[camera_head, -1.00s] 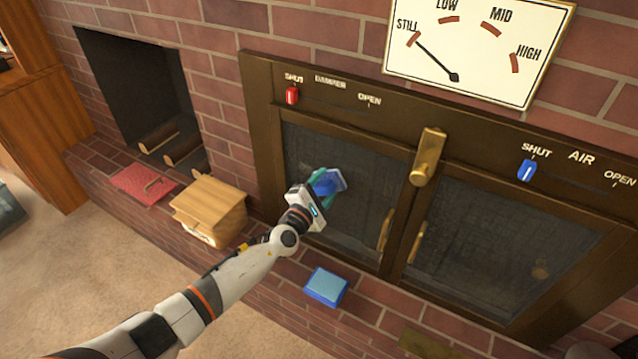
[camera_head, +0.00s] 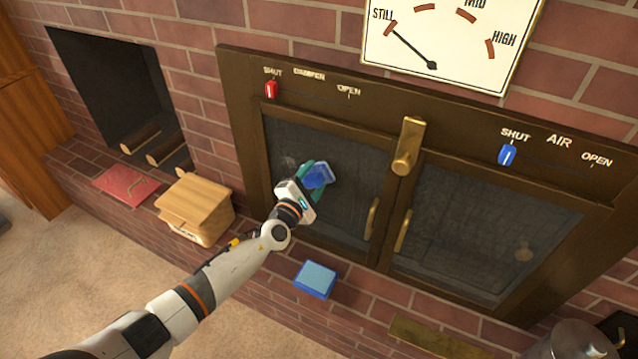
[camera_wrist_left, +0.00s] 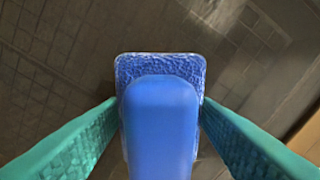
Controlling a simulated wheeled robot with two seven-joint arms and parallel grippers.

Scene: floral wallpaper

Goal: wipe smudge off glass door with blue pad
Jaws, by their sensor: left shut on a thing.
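The blue pad (camera_head: 320,176) is in front of the left glass door (camera_head: 345,215) of the fireplace insert. My left gripper (camera_head: 312,172) is shut on its handle; the wrist view shows the green fingers on either side of the blue handle (camera_wrist_left: 160,125). Whether the pad touches the glass I cannot tell. A pale smudge (camera_head: 288,162) shows on the left glass, just left of the pad; a pale patch (camera_wrist_left: 215,10) shows beyond the pad in the wrist view. A brownish round spot (camera_head: 524,253) shows on the right glass door (camera_head: 470,235). My right gripper is not seen.
A blue box with a light blue top (camera_head: 316,279) sits on the brick ledge below the doors. Brass door handles (camera_head: 372,219) and a central latch (camera_head: 408,147) stick out.

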